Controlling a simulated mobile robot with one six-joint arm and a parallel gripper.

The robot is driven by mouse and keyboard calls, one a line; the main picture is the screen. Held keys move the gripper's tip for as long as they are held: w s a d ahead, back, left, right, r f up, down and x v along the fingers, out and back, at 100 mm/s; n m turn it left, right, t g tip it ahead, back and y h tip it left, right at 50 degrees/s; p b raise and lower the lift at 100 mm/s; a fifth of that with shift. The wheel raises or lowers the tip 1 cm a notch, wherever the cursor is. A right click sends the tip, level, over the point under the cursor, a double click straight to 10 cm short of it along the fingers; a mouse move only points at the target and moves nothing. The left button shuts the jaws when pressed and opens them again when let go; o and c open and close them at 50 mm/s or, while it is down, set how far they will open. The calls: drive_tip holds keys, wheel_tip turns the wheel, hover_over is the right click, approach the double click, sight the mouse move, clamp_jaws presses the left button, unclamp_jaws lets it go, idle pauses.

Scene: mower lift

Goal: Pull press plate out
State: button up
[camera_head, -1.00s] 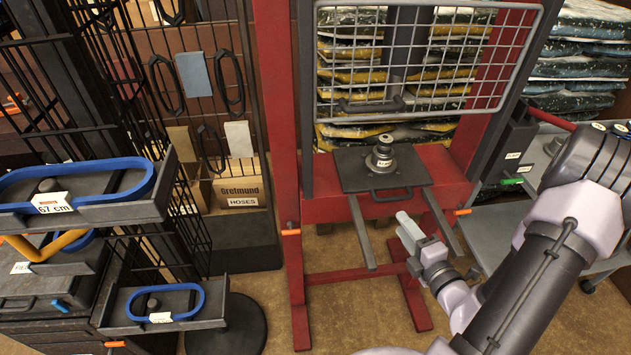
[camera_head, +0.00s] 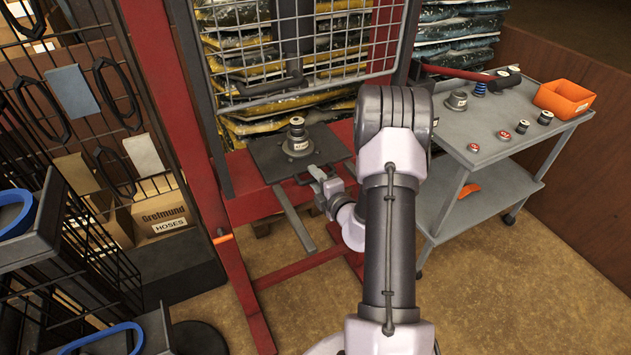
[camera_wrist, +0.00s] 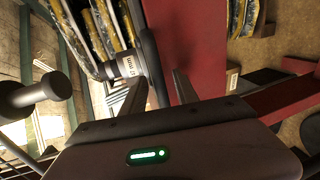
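The press plate (camera_head: 265,158) is a dark flat plate in the red press frame, below the mesh guard. A stepped grey metal piece (camera_head: 297,138) with a white label stands on it and also shows in the wrist view (camera_wrist: 128,66). The plate's front has a dark bar handle (camera_head: 300,180), partly hidden by my gripper. My gripper (camera_head: 318,174) is at the plate's front edge, close to this handle; I cannot tell whether they touch.
The red press frame (camera_head: 180,130) and wire mesh guard (camera_head: 300,45) rise around the plate. A support rail (camera_head: 294,218) juts forward below it. At right a grey cart (camera_head: 480,135) carries small parts and an orange bin (camera_head: 565,98). Floor (camera_head: 490,270) is clear at front right.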

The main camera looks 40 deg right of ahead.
clamp_jaws()
idle(1.4)
